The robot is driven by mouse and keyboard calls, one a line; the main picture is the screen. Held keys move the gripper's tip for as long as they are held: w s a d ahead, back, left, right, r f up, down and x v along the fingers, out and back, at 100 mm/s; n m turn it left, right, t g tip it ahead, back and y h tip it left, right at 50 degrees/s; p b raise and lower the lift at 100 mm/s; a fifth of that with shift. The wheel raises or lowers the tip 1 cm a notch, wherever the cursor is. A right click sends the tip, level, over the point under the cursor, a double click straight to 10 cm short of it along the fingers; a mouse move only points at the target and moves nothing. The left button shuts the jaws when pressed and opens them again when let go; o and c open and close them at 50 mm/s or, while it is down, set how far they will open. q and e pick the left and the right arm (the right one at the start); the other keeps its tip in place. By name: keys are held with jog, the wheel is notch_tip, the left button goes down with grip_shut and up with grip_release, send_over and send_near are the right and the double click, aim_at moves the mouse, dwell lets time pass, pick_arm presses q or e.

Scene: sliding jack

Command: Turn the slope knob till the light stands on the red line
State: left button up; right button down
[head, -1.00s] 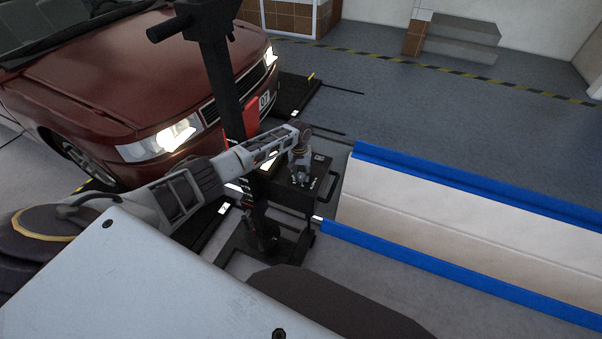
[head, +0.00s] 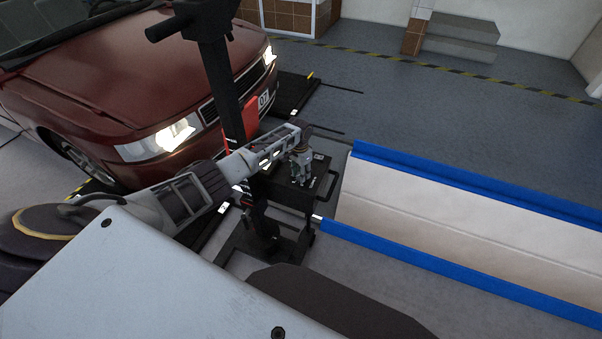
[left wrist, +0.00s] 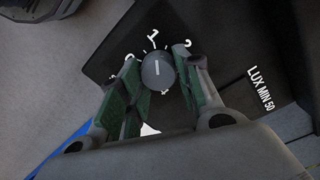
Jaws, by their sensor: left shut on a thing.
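The slope knob (left wrist: 158,71) is a round grey knob with a pale pointer line, on a dark panel with numbers around it, in the left wrist view. My left gripper (left wrist: 155,96) is shut on the knob, its green-lined fingers on either side. In the head view my left gripper (head: 301,180) points down onto the top of the black tester box (head: 322,172). The knob is hidden there. I cannot make out the light or the red line in either view. My right gripper is not in view.
The tester's black post (head: 222,80) rises left of the box, in front of a dark red car (head: 110,75) with lit headlights. A long white panel with blue edges (head: 450,190) lies to the right. Grey floor (head: 400,90) is clear behind.

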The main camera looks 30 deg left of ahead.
pick_arm(q)
jog(key=m, duration=0.5)
jog(key=shift+d, duration=0.1)
jog(key=m, duration=0.5)
jog(key=shift+s, duration=0.1)
dwell(0.4)
jog(key=o, duration=1)
jog(key=shift+o, duration=0.2)
jog(key=shift+r, duration=0.1)
notch_tip(320, 180, up, 12)
jog(key=shift+w, duration=0.3)
dwell(0.4)
